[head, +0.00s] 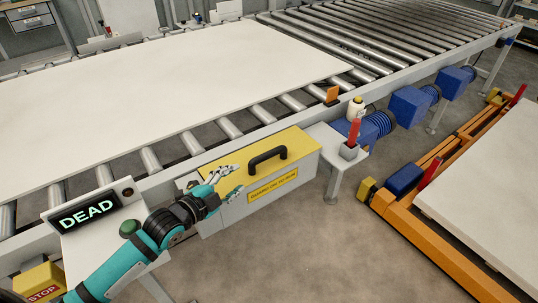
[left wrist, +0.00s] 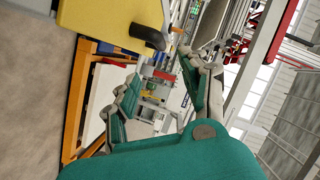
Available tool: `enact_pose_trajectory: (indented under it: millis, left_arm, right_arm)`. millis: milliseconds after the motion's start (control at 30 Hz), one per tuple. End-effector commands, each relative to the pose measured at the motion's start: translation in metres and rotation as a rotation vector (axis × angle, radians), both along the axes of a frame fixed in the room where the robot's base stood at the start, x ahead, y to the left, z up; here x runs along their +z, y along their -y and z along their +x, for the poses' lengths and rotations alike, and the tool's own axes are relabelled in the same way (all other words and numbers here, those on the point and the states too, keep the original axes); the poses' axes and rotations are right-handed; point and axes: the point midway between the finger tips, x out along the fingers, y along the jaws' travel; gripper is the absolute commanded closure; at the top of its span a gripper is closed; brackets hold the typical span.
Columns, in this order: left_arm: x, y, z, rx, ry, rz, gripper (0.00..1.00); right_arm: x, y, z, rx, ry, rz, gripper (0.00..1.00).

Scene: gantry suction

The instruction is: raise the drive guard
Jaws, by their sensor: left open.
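The drive guard is a grey box with a yellow lid (head: 228,153) and a yellow label on its front, beside the roller conveyor. Its lid looks closed. A black arched handle (head: 267,156) stands on the lid. My left gripper (head: 237,179) is open and empty, at the guard's left front edge, left of the handle. I cannot tell whether it touches the guard. In the left wrist view the yellow lid (left wrist: 105,18) and part of the handle (left wrist: 146,35) are at the top, beyond the open fingers. My right gripper is not in view.
A white panel (head: 190,95) lies on the conveyor rollers. A sign reading DEAD (head: 87,212) stands left of my arm, above a yellow STOP box (head: 40,283). A red-handled lever (head: 354,138) stands on a small shelf right of the guard. Blue motors (head: 410,105) and an orange frame (head: 440,235) are farther right.

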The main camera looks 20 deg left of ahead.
Motion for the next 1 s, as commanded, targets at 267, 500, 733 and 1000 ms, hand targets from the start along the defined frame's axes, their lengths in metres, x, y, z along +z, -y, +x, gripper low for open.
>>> enact_pose_trajectory:
  millis: [267,500,733,1000]
  left_arm:
    - [-0.007,0.012,0.039,0.002,0.003,-0.004,0.54]
    - [-0.019,0.029,0.089,0.002,0.0,-0.005,0.54]
    - [-0.03,0.043,0.131,0.001,-0.001,-0.003,0.54]
    - [-0.037,0.051,0.156,0.001,-0.002,-0.002,0.54]
  right_arm:
    - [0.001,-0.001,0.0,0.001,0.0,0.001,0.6]
    - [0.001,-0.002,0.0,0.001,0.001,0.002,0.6]
    - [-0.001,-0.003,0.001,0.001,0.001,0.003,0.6]
    - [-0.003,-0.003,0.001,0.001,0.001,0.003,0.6]
